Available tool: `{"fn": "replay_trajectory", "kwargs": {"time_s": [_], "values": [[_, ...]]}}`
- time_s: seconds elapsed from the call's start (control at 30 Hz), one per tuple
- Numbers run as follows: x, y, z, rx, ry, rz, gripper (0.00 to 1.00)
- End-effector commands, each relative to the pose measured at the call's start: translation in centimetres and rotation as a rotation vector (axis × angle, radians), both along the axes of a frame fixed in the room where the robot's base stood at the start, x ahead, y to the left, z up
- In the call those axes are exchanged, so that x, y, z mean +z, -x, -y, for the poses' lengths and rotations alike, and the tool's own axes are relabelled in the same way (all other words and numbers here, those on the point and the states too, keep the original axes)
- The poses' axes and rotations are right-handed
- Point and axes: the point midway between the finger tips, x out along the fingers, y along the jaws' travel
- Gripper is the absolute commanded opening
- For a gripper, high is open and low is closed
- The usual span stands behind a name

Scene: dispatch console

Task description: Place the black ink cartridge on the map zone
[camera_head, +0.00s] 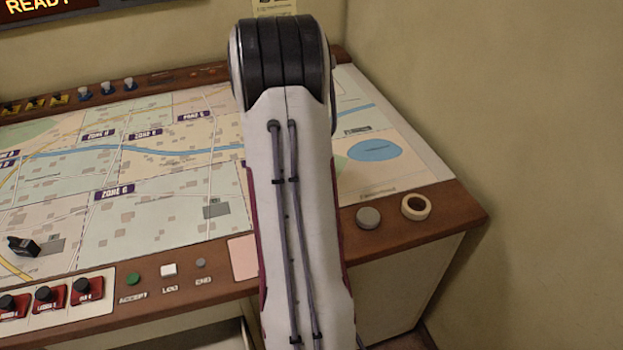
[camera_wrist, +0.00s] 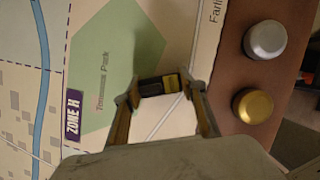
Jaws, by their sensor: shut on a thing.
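My gripper (camera_wrist: 161,91) is shut on a small dark block with a yellow end (camera_wrist: 156,85), seen between the fingertips in the wrist view. I cannot tell for sure whether this block is the black ink cartridge. The gripper is over the map (camera_wrist: 195,25), close to the green Thomass Park area and right of the purple ZONE H label (camera_wrist: 73,116). Whether the block touches the map is unclear. In the head view my arm hides the gripper and the block. A small black object (camera_head: 23,247) lies on the map (camera_head: 150,225) at the far left.
A silver disc (camera_wrist: 265,41) and a gold disc (camera_wrist: 252,106) sit on the brown edge beside the map. In the head view a grey disc (camera_head: 368,217) and a tape roll (camera_head: 415,207) lie on the right rim. Red-based knobs (camera_head: 87,290) and buttons line the front.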

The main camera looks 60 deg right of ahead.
Motion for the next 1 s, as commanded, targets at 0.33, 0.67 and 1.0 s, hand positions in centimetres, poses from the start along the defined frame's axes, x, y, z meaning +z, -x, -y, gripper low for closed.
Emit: {"fn": "replay_trajectory", "kwargs": {"time_s": [0.33,0.67,1.0], "values": [[-0.29,-0.01,0.01,0.001,0.000,0.000,0.16],[-0.23,-0.01,0.02,0.000,0.000,0.001,0.58],[0.64,-0.15,-0.12,0.001,0.003,0.002,0.58]]}}
